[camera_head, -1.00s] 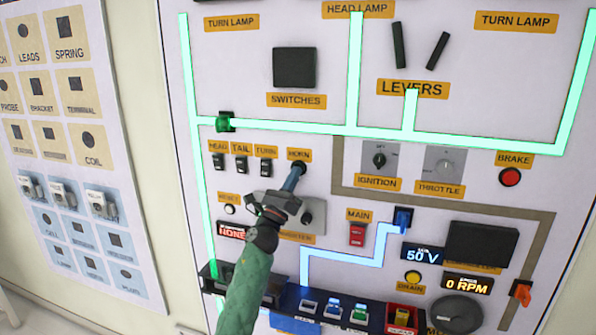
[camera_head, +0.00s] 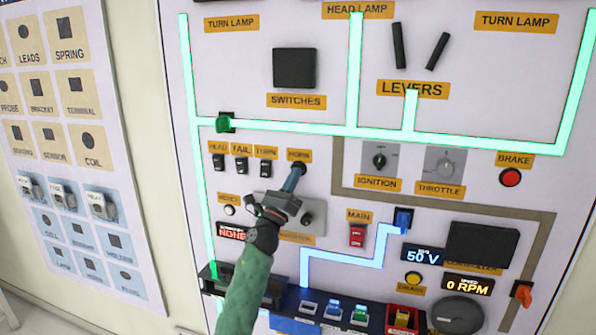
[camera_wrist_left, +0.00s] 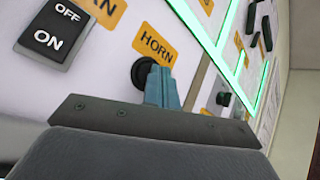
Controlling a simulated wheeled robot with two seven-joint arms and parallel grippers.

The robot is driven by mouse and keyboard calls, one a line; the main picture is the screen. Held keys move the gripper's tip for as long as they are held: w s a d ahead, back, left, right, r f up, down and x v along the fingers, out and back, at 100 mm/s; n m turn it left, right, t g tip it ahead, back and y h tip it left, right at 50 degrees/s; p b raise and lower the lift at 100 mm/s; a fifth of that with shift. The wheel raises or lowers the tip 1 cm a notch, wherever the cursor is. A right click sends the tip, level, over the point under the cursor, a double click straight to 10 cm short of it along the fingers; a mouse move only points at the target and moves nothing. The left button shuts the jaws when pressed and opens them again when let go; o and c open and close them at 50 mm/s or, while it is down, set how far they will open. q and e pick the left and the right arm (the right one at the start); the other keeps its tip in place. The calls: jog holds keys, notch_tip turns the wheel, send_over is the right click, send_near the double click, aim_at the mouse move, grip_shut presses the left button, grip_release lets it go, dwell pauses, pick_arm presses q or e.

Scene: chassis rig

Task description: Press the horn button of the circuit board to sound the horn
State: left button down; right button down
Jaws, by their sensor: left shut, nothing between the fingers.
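The circuit board (camera_head: 340,60) is a large upright white panel with labelled controls and glowing lines. The horn button is a round black button just below the orange HORN label (camera_head: 299,155); in the left wrist view the button (camera_wrist_left: 146,74) shows under its HORN label (camera_wrist_left: 155,45). My left gripper (camera_head: 298,169) is shut and empty, its blue fingertips at the button and covering part of it. In the left wrist view the fingertips (camera_wrist_left: 161,84) overlap the button's right side; whether it is pushed in cannot be told. My right gripper is not in view.
The HEAD, TAIL and TURN switches (camera_head: 241,165) sit left of the button. A grey panel with a knob (camera_head: 307,218) is just below, partly behind my arm. A tray of coloured parts (camera_head: 345,312) runs along the bottom. A parts chart (camera_head: 70,150) hangs at left.

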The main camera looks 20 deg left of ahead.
pick_arm(q)
jog(key=shift+s, duration=0.6)
jog(key=shift+s+a+p, duration=0.1)
jog(key=shift+s+p, duration=0.25)
jog(key=shift+s, duration=2.15)
